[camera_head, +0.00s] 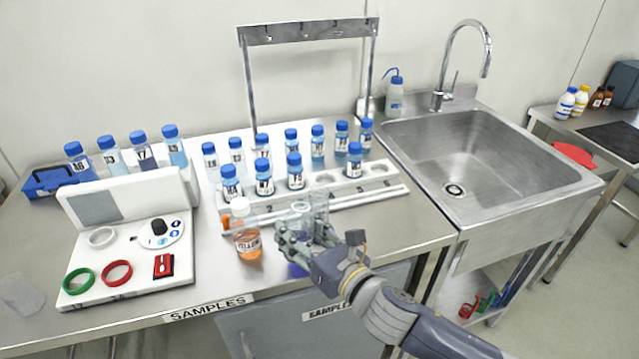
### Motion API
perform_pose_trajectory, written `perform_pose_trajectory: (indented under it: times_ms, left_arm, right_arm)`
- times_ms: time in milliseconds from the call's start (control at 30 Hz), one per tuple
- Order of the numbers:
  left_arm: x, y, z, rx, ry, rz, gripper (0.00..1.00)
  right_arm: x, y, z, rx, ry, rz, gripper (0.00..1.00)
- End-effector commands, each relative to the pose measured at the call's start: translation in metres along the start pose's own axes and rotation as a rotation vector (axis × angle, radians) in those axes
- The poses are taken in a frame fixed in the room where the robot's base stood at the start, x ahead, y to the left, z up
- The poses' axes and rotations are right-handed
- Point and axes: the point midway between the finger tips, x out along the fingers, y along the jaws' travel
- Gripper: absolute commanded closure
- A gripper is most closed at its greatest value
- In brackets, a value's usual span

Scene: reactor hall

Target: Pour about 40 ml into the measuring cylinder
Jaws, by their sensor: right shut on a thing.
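My right gripper (300,243) reaches in from the lower right to the front of the steel bench and is shut on a clear glass vessel (301,212). The fingers hide its lower part. A second clear, tall glass shape (320,206) shows just behind and to the right; it may be the measuring cylinder. I cannot tell whether the two touch, or how much liquid is in either. A bottle labelled YELLOW (247,247) with orange liquid and a whitish cap stands upright left of my gripper. My left gripper is not in view.
A white rack (345,194) with several blue-capped bottles stands behind my gripper. A white device (120,262) with green and red rings is at left; a clear beaker (20,296) is at the far left. A sink (490,165) is at right. Bare bench (410,228) lies right of the gripper.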

Motion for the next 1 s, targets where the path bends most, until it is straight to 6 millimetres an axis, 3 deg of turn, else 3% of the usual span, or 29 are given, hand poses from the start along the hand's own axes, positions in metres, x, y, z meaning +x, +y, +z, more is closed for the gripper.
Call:
perform_pose_trajectory:
  times_ms: [33,300,767,1000]
  left_arm:
    - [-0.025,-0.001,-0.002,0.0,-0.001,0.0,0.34]
    - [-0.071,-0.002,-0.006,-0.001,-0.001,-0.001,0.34]
    - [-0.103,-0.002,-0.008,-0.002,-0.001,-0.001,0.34]
    - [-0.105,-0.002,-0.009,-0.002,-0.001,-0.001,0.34]
  right_arm:
    - [-0.002,0.005,0.03,0.018,-0.001,0.003,0.83]
    - [-0.004,0.011,0.078,0.14,0.052,0.004,0.83]
    - [-0.001,0.002,0.099,0.419,0.168,0.003,0.83]
    - [-0.001,0.003,0.089,0.566,0.229,0.003,0.83]
